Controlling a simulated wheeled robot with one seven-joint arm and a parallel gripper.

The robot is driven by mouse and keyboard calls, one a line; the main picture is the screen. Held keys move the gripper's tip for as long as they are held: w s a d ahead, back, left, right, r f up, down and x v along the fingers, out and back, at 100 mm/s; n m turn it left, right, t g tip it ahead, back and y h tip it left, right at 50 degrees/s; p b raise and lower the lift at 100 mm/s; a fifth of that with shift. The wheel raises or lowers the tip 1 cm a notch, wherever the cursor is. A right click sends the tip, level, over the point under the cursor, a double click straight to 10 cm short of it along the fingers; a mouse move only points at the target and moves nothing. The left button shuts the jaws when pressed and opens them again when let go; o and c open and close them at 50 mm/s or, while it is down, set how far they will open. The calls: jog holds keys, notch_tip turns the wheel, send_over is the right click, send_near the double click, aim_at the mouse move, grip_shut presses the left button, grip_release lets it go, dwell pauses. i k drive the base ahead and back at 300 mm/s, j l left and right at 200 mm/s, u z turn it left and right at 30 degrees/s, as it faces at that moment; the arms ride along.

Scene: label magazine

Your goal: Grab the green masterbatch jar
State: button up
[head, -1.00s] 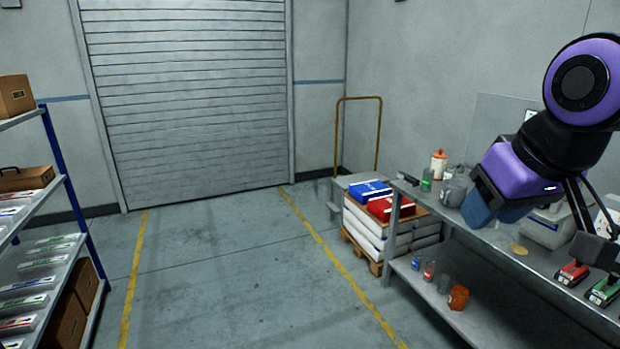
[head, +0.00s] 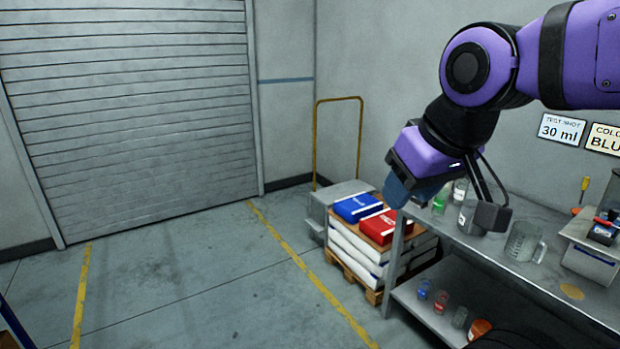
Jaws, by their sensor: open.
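The green jar (head: 440,201) is a small clear container with green contents. It stands at the far left end of the workbench top (head: 540,268), just right of my gripper in the picture. My gripper (head: 398,192) hangs from the purple arm in front of the bench's far end, its blue fingers pointing down and left. It is open, with nothing seen between the fingers. The jar's surroundings are partly hidden by my gripper and wrist.
A glass jug (head: 524,241) and a grey jug (head: 470,217) stand on the bench. The lower shelf holds a blue cup (head: 424,289), a red cup (head: 440,302) and an orange container (head: 479,328). A loaded pallet (head: 372,290) stands beside the bench.

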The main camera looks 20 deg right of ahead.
aim_at(440, 200)
jog(key=i, duration=1.75)
jog(key=i+z, duration=0.2)
jog(key=i, duration=0.2)
jog(key=i+j+z, duration=0.15)
jog(key=i, duration=0.25)
jog(key=i+j+z, duration=0.2)
jog(key=i, duration=0.2)
jog(key=z, duration=3.35)
